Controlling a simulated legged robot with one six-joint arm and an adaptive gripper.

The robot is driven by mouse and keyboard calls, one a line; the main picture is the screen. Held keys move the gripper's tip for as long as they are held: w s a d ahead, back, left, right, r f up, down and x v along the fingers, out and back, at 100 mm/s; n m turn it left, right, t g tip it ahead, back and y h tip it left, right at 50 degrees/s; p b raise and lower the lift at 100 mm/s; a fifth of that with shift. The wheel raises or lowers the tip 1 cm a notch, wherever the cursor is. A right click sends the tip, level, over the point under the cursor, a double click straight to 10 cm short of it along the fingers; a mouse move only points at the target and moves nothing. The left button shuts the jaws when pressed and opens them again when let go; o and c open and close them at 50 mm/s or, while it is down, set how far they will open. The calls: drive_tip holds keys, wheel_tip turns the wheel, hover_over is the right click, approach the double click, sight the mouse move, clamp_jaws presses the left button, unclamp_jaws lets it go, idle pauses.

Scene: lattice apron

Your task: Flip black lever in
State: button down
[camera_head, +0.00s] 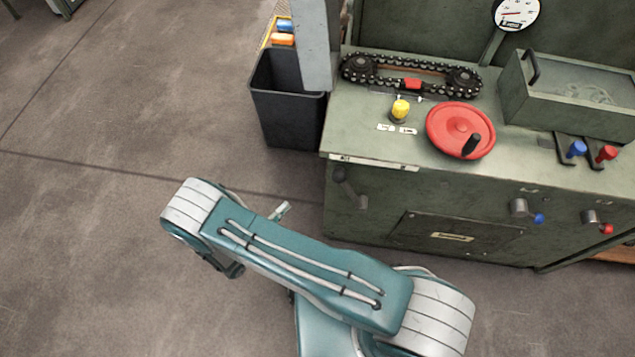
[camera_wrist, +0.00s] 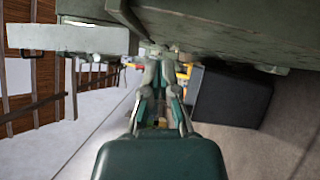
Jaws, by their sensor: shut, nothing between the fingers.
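A dark lever (camera_head: 349,188) sits on the front face of the green machine cabinet (camera_head: 400,196), near its left corner. It hangs down and slants to the right. In the wrist view I cannot make the lever out for certain. My gripper (camera_wrist: 161,60) is shut and empty in the wrist view, its fingers pointing away from the camera below the green surface. In the head view my arm hides most of the gripper; a small pale tip (camera_head: 281,210) shows beyond the arm, left of the lever and apart from it.
A black bin (camera_head: 290,112) stands left of the cabinet; it also shows in the wrist view (camera_wrist: 232,97). On the cabinet are a red handwheel (camera_head: 455,122), yellow button (camera_head: 400,108) and chain (camera_head: 375,82). Blue (camera_head: 538,217) and red (camera_head: 606,229) knobs protrude in front.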

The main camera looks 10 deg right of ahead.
drive_tip(key=s+d+x, duration=0.2)
drive_tip(key=x, duration=1)
drive_tip(key=shift+w+d+r, duration=0.15)
drive_tip(key=shift+d+r, duration=0.05)
drive_tip(key=shift+r, duration=0.05)
